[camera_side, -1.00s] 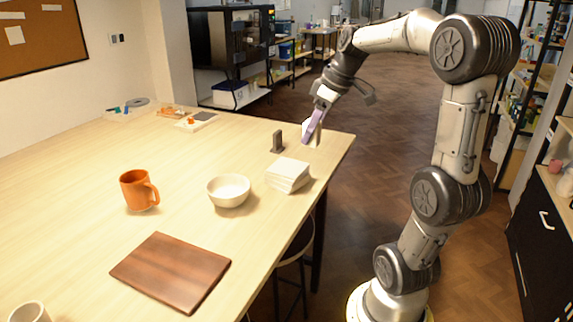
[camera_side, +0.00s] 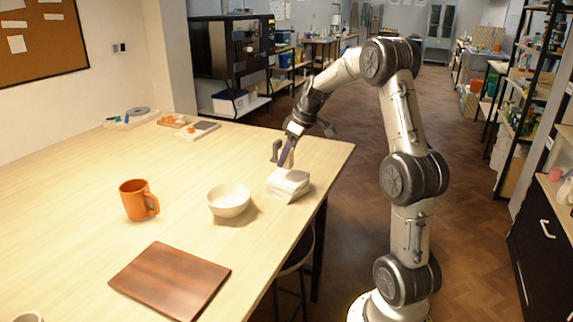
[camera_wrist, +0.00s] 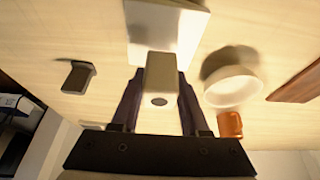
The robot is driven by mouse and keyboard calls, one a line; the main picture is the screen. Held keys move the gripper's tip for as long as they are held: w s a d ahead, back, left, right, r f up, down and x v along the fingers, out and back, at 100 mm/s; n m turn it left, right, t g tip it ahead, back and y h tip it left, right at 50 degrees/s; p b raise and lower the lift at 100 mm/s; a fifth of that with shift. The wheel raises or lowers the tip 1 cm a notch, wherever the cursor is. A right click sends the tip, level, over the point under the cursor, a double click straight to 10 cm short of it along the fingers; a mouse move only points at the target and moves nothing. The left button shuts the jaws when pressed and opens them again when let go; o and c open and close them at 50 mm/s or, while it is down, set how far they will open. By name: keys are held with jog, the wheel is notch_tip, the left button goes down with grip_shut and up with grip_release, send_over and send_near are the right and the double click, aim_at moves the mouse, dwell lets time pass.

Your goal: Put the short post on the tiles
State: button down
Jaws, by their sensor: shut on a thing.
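The tiles (camera_side: 287,187) are a white, squarish stack near the table's right edge. They also show at the top of the wrist view (camera_wrist: 141,28). My gripper (camera_side: 287,160) is low over the tiles, its dark purple fingers pointing down. In the wrist view, my gripper (camera_wrist: 158,80) is shut on a short cream post (camera_wrist: 159,75) with a dark hole in its near end. The post lines up with the tile stack there. I cannot tell whether its far end touches the tiles. In the side view the fingers mostly hide the post.
A dark grey upright piece (camera_side: 276,150) stands just behind the tiles, close to my fingers; it also shows in the wrist view (camera_wrist: 77,77). A white bowl (camera_side: 229,201) is left of the tiles. An orange mug (camera_side: 136,200) and a brown board (camera_side: 171,279) are farther off.

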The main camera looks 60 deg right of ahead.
aim_at(287, 165)
jog(key=shift+s+f, duration=0.1)
jog(key=shift+f, duration=1.2)
jog(key=shift+f, duration=0.15)
jog(key=shift+c, duration=2)
grip_release()
